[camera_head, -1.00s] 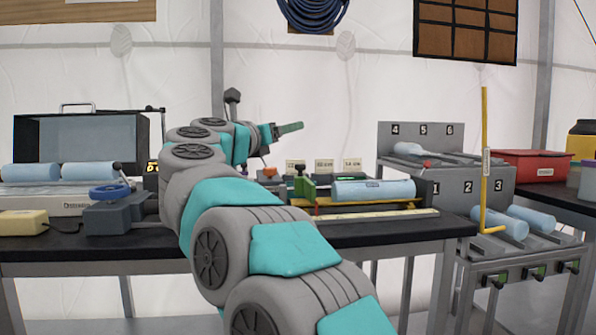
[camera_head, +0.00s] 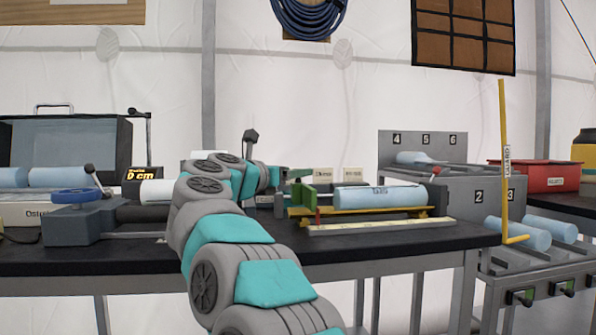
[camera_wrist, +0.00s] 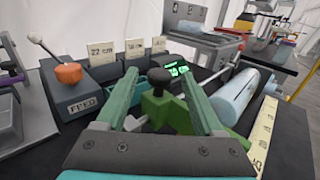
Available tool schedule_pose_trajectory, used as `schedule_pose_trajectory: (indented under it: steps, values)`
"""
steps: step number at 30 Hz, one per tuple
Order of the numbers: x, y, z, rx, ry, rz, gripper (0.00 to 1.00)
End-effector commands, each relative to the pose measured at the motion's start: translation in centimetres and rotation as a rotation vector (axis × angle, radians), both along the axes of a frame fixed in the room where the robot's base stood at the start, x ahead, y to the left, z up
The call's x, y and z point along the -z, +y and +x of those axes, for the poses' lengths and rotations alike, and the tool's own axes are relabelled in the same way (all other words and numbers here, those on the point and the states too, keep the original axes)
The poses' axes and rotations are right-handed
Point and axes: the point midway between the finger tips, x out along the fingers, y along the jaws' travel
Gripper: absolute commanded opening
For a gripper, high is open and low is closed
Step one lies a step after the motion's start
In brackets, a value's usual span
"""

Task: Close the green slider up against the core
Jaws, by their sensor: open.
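The green slider (camera_head: 302,200) stands upright at the left end of the yellow rail holder (camera_head: 412,214) on the black bench. The pale blue core (camera_head: 380,196) lies lengthwise on that holder, right of the slider. In the wrist view, the slider (camera_wrist: 165,113) with its dark knob sits between and beyond my fingers, and the core (camera_wrist: 236,95) lies to its right. My gripper (camera_wrist: 157,82) is open and empty, its two green fingers spread either side of the knob in the picture. I cannot tell whether they touch it. In the head view, the arm partly hides the gripper.
A scale strip (camera_head: 382,226) lies along the bench's front. A FEED box with an orange-knobbed lever (camera_wrist: 68,74) and several length cards (camera_wrist: 102,48) stand beyond the gripper. A blue-wheeled grey device (camera_head: 75,215) is on the left. A numbered rack (camera_head: 455,185) stands right.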

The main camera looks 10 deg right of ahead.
Motion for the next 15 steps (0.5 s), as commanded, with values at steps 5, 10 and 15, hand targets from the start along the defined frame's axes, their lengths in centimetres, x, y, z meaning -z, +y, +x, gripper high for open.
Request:
schedule_pose_trajectory:
  steps: [5, 10, 15]
  values:
    - [-0.1, -1.5, 1.4, 0.002, -0.001, 0.001, 0.69]
    - [0.0, -1.7, 1.7, 0.001, 0.001, -0.001, 0.69]
    - [0.0, -1.7, 1.7, 0.001, 0.000, 0.000, 0.63]
